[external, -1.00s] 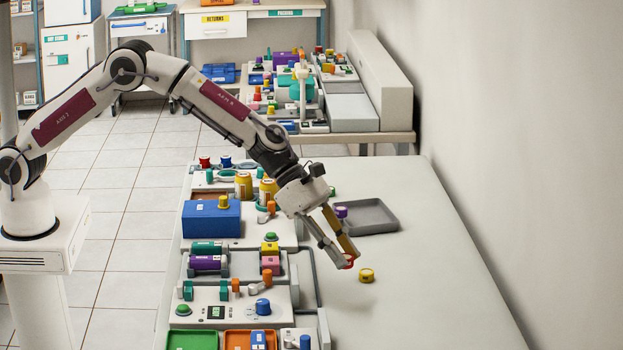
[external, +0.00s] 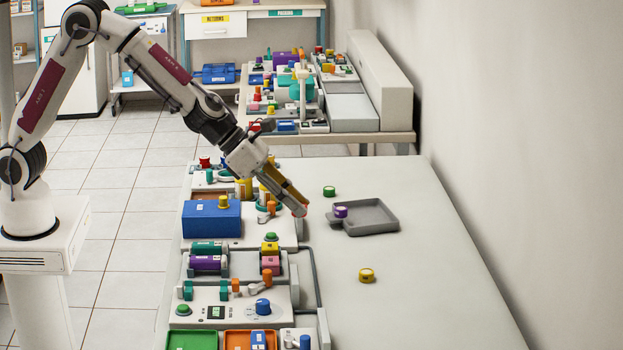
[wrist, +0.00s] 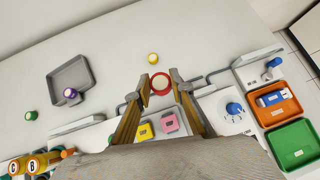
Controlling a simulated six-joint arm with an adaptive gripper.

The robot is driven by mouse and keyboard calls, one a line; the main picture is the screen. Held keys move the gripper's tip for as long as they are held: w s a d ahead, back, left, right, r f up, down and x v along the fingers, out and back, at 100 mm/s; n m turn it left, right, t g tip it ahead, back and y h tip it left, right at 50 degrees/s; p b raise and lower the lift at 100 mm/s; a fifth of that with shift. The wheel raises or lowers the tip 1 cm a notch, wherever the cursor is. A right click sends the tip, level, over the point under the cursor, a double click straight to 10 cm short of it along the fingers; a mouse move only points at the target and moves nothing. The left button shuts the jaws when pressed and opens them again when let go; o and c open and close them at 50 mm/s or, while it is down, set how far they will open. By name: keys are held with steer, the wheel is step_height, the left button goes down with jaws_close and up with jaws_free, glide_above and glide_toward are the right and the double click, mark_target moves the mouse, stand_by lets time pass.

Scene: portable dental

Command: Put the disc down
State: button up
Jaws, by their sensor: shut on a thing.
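My gripper (external: 299,207) is shut on a small red disc (wrist: 161,91), which sits between the fingertips. In the wrist view the disc shows a red rim around a pale face. In the external view only a bit of red shows at the fingertips. The gripper is tilted down, above or near the right edge of the white console; its exact height cannot be told.
A grey tray (external: 375,231) lies on the table with a purple cap (external: 341,212) at its left corner. A green cap (external: 329,191) and a yellow cap (external: 367,276) stand on the table. Consoles with a blue box (external: 211,219) fill the left. The table's right is clear.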

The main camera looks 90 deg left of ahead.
steer(key=s+a+r+n+y, duration=0.2)
steer(key=s+a+n+y, duration=0.15)
steer(key=s+a, duration=0.4)
steer(key=n+g+y, duration=0.2)
steer(key=n+y, duration=0.2)
steer(key=n, duration=0.2)
glide_above(370, 223)
step_height(370, 223, down, 8)
steer(key=shift+r, duration=0.25)
steer(key=shift+a+f, duration=0.1)
steer(key=shift+f, duration=3.1)
steer(key=shift+f, duration=0.1)
